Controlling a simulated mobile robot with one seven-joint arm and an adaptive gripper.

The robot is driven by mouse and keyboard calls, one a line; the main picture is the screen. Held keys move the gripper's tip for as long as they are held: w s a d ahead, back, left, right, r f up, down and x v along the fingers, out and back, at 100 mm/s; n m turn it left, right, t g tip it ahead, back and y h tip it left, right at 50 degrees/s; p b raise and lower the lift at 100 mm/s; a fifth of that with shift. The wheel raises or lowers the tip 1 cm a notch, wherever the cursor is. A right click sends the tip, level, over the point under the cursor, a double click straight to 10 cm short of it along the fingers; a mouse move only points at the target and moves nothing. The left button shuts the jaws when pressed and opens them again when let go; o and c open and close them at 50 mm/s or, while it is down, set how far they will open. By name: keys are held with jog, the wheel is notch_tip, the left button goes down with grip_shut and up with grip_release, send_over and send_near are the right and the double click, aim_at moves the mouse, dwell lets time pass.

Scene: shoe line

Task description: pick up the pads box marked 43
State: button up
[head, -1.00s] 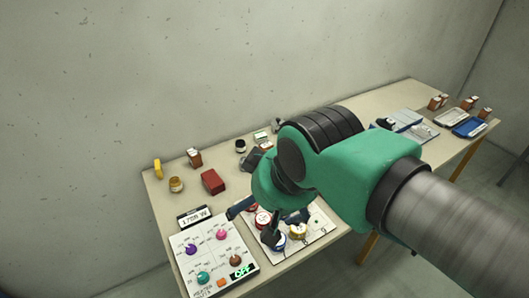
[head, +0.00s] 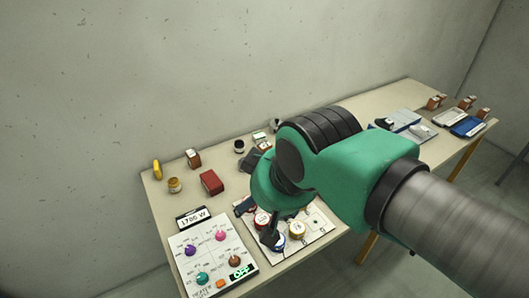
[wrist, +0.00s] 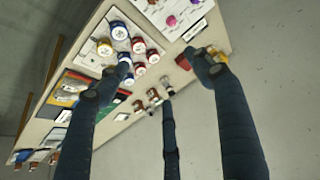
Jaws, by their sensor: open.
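Small brown boxes with white labels stand on the table. One box (head: 194,158) is at the back left, and several more, including one box (head: 434,103), are at the far right end. Their numbers are too small to read, so I cannot tell which is marked 43. My gripper (head: 258,222) is over the front part of the table, above the white board with round tins, partly hidden by my arm. In the wrist view my gripper (wrist: 160,75) has its dark fingers spread wide with nothing between them. It is apart from the boxes.
A control panel (head: 214,252) reading OFF stands at the front left. Tins (head: 297,229) sit on the white board. A red block (head: 212,182), a jar (head: 175,185) and a yellow item (head: 157,170) are behind. Blue trays (head: 467,125) are at the right. The wall borders the table's back.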

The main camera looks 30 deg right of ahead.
jog(key=w+d+r+g+p, duration=0.1)
jog(key=w+d+r+p, duration=0.15)
jog(key=w, duration=0.45)
jog(key=w+d+r+p, duration=0.1)
jog(key=w+r+p, duration=0.25)
jog(key=w, duration=0.25)
jog(key=g+p, duration=0.5)
jog(key=p, duration=1.4)
send_over(264, 144)
notch_tip(264, 144, down, 23)
jog(key=shift+n, duration=0.4)
jog(key=shift+w+f, duration=0.1)
jog(key=shift+f, duration=0.15)
jog(key=shift+f, duration=4.1)
